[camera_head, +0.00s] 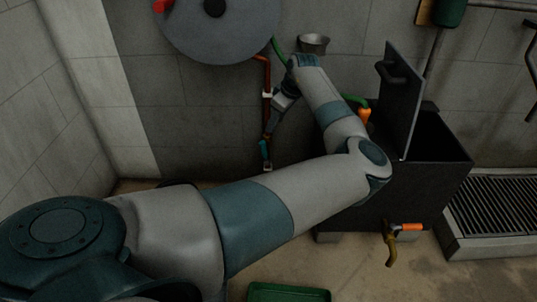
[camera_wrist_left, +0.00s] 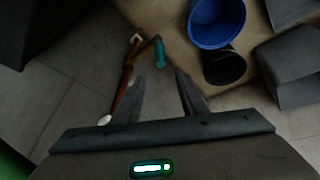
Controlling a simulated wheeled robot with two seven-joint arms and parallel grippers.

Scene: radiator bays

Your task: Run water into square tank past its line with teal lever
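The square tank (camera_head: 425,185) is a dark open-topped box right of centre in the head view, with its dark lid (camera_head: 400,100) raised. Its water level and line are hidden. The teal lever (camera_head: 264,150) sits low on a copper-brown pipe (camera_head: 266,80) against the wall. It also shows in the left wrist view (camera_wrist_left: 160,53), just beyond the fingertips. My left gripper (camera_head: 274,127) points down near the pipe, above the lever. In the left wrist view its fingers (camera_wrist_left: 158,78) are apart with nothing between them. My right gripper is out of view.
A round grey vessel (camera_head: 222,25) with a red handle (camera_head: 162,5) hangs above. An orange-handled tap (camera_head: 408,227) juts from the tank front. A floor grate (camera_head: 495,210) lies right, a green tray (camera_head: 288,292) in front. A blue bucket (camera_wrist_left: 215,22) shows in the wrist view.

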